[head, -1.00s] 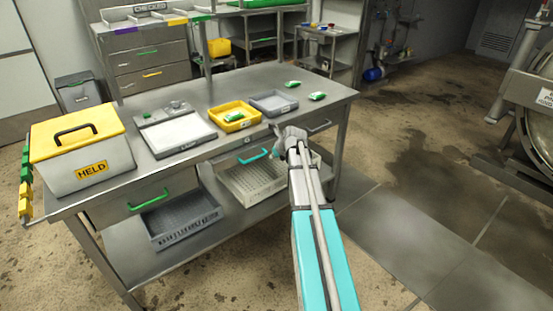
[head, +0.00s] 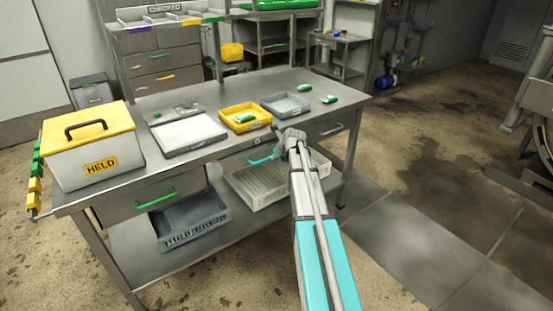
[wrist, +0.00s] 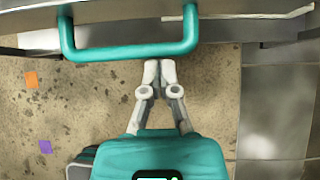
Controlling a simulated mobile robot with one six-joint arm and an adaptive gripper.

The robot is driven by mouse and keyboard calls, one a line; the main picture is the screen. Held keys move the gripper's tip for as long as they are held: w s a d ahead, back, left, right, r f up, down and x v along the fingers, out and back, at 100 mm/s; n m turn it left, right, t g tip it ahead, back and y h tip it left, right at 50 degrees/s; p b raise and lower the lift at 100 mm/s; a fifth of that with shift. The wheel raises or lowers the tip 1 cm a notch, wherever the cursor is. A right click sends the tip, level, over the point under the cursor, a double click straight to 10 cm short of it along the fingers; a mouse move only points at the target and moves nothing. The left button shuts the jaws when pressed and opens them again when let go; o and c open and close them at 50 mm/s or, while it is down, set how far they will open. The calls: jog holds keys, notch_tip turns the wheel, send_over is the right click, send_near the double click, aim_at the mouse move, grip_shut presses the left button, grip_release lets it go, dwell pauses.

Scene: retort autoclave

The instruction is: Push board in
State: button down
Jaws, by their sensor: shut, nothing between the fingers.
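The board's front is a grey panel under the table's edge, with a teal bar handle (head: 262,158). In the wrist view the teal handle (wrist: 130,50) hangs from the grey front panel (wrist: 230,28) across the top. My gripper (wrist: 160,65) is shut and empty. Its fingertips are at the lower edge of the handle's bar, right of its middle. I cannot tell whether they touch it. In the head view my arm reaches to the right of the handle, and its wrist hides the fingertips. How far the board stands out is not clear.
The table (head: 345,95) bears a yellow-lidded HELD box (head: 75,163), a yellow tray (head: 265,121), a grey tray (head: 304,108) and green packets. A green-handled drawer (head: 125,203) is left of the board. Crates stand on the lower shelf. The floor at right is clear.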

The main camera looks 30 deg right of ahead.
jog(key=shift+w, duration=0.1)
jog(key=w, duration=0.5)
jog(key=shift+w+a, duration=0.15)
jog(key=shift+a, duration=0.1)
jog(key=shift+s, duration=0.25)
jog(key=shift+s+r, duration=0.15)
jog(key=shift+s, duration=0.15)
jog(key=p, duration=0.9)
send_near(267, 153)
jog(key=s+r, duration=0.1)
jog(key=s, duration=0.2)
jog(key=s+r, duration=0.1)
jog(key=s, duration=0.1)
jog(key=shift+d+r, duration=0.3)
jog(key=shift+r, duration=0.1)
